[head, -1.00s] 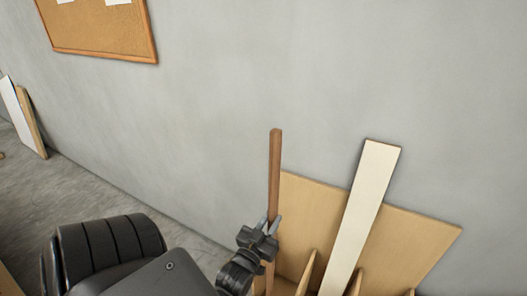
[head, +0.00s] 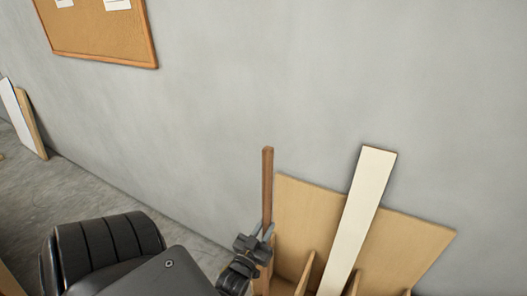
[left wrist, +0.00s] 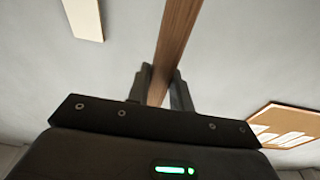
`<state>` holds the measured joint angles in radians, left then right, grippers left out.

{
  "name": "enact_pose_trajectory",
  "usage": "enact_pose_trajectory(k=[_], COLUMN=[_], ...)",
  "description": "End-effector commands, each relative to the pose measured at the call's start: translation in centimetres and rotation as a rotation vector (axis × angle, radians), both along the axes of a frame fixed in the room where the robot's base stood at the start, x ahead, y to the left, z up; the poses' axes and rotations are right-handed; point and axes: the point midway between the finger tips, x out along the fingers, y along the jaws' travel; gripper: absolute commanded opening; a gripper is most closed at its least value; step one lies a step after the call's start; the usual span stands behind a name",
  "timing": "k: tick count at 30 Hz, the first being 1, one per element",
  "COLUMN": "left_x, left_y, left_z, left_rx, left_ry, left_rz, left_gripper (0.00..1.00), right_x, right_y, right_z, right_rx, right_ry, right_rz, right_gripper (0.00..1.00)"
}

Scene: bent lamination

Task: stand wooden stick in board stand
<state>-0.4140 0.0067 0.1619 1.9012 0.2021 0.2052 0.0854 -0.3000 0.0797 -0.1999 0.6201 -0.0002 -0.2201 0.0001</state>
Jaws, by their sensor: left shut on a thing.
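The wooden stick (head: 267,188) is brown and stands nearly upright at the left side of the board stand in the head view. My left gripper (head: 266,232) is shut on the stick, with much of it rising above the fingers. The left wrist view also shows the stick (left wrist: 175,45) between the two fingers (left wrist: 160,90). The board stand (head: 400,230) is light wood with a tall back panel and upright dividers (head: 308,270). The stick's lower end is cut off by the picture's bottom edge, so I cannot tell whether it rests in a slot. My right gripper is out of view.
A white board (head: 358,215) leans in the stand, right of the stick. The grey wall (head: 230,110) is behind the stand. A corkboard (head: 100,35) hangs at the upper left. More boards (head: 25,120) lean at the far left. The floor (head: 90,195) between is clear.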

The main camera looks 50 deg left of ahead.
Motion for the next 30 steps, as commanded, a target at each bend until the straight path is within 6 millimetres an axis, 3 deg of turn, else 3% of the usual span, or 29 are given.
enact_pose_trajectory(k=[11, 30], left_x=[0.9, 7.5], left_y=[0.3, 2.6], left_z=[-3.3, -3.2], left_rx=[0.0, 0.002], left_ry=[-0.004, -0.006], left_rz=[0.0, 0.0], left_gripper=[0.0, 0.0], right_x=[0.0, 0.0], right_y=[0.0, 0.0], right_z=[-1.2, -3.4], right_rx=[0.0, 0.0], right_ry=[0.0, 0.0], right_rz=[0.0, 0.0], right_gripper=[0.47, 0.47])
